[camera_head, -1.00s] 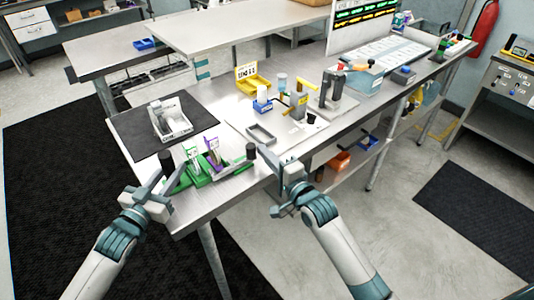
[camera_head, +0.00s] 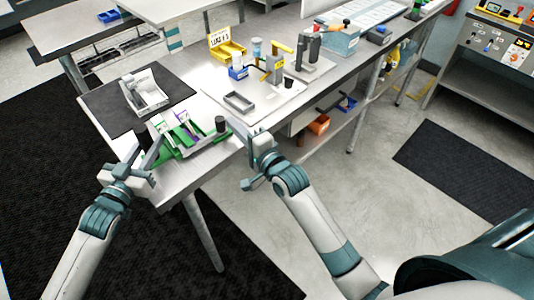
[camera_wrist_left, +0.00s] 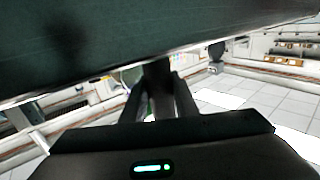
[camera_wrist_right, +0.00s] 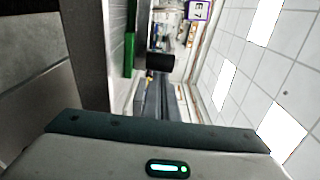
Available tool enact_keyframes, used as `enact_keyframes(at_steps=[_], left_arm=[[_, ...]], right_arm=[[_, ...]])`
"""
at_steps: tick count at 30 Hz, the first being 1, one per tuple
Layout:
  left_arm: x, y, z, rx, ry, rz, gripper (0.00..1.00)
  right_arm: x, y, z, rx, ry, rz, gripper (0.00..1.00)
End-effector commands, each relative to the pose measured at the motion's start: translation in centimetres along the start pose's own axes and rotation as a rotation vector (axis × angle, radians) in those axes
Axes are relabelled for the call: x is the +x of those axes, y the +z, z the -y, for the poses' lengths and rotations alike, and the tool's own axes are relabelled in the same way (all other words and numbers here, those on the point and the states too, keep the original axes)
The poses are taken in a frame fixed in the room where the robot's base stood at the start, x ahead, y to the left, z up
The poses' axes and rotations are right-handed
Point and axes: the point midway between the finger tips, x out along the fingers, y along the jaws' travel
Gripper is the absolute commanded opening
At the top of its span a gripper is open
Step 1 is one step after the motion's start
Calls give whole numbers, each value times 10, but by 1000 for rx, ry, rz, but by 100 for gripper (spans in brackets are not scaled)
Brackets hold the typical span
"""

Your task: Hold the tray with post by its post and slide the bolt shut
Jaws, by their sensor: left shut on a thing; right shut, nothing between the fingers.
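The tray with post is the green tray (camera_head: 197,147) at the table's near left corner, with upright white and purple cards on it. My left gripper (camera_head: 143,156) is shut on a dark post at its left end; this post (camera_wrist_left: 157,75) stands between the fingers in the left wrist view. A black cylinder (camera_head: 221,124) stands at the tray's right end; it also shows in the right wrist view (camera_wrist_right: 160,62). My right gripper (camera_head: 236,126) is shut and empty just right of this cylinder; I cannot tell whether they touch. The bolt itself is too small to tell apart.
A white box (camera_head: 146,97) sits on a dark mat (camera_head: 105,107) behind the tray. A grey open tray (camera_head: 239,102), a blue bin (camera_head: 238,72) and a yellow bin (camera_head: 232,51) stand further right. The table's front edge runs close to my right gripper.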

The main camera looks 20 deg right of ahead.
Motion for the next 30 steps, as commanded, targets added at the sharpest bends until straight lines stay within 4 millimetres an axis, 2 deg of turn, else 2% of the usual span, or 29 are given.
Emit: enact_keyframes(at_steps=[1, 5, 11, 17, 30], left_arm=[[1, 0, -7, -5, 10, -3, 7], [1, 0, -6, -5, 9, -3, 7], [0, 0, -4, -4, 6, -2, 7], [0, 0, -2, -3, 3, -1, 7], [0, 0, -1, -1, 2, 0, 7]], right_arm=[[1, 3, 0, 4, 0, 9, 0], [2, -8, 0, 1, -1, 8, 0], [3, -36, 0, -4, 2, 4, 0], [-6, -69, 0, -2, 2, 2, 0], [-80, -72, -1, 2, 2, 2, 0]])
